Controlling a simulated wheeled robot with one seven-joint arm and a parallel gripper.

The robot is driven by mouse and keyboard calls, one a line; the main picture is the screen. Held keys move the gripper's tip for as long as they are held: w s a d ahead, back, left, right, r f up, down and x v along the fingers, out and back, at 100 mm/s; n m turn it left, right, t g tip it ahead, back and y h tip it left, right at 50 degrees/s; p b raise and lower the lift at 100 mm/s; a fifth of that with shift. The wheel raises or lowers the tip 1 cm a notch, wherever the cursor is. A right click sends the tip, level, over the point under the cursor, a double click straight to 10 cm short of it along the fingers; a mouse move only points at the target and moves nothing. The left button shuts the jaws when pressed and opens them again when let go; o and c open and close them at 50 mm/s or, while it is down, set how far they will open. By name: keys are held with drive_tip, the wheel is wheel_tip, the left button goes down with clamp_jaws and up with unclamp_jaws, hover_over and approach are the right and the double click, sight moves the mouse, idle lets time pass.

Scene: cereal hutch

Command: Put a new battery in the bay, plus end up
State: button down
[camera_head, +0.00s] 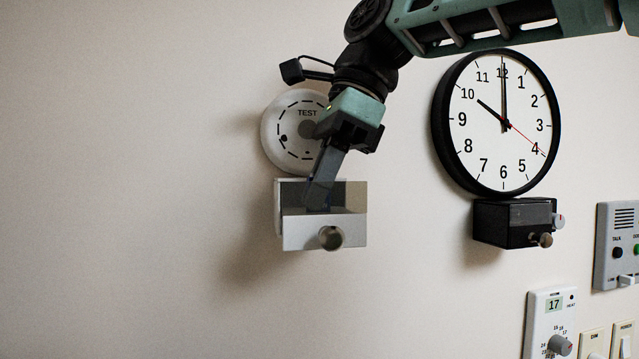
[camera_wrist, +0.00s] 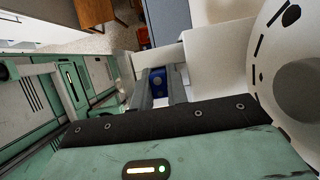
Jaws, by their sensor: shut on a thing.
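A white box-like bay (camera_head: 300,235) with a round knob (camera_head: 331,237) on its front sits on the wall below a round white unit marked TEST (camera_head: 285,130). My gripper (camera_head: 319,195) points down into the open top of the bay. In the wrist view my gripper (camera_wrist: 158,90) is shut on a small blue battery (camera_wrist: 157,82). The fingers cover much of the battery, so its plus end cannot be made out. I cannot tell whether the battery touches the bay floor.
A round wall clock (camera_head: 500,130) hangs to the right, above a small black box with knobs (camera_head: 510,222). A grey intercom panel (camera_head: 617,245), a thermostat (camera_head: 550,325) and switches (camera_head: 608,342) are at lower right. The wall to the left is bare.

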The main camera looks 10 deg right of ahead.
drive_tip(key=shift+f, duration=0.9)
drive_tip(key=c, duration=1.3)
unclamp_jaws()
drive_tip(key=shift+w, duration=0.15)
drive_tip(key=shift+c, duration=1.1)
drive_tip(key=shift+r+p, duration=0.7)
drive_tip(key=shift+o, duration=0.9)
drive_tip(key=shift+r+p, duration=0.5)
drive_tip(key=shift+r, duration=0.1)
drive_tip(key=shift+o, duration=0.2)
drive_tip(key=shift+w+r, duration=0.1)
drive_tip(key=shift+r, duration=1.55)
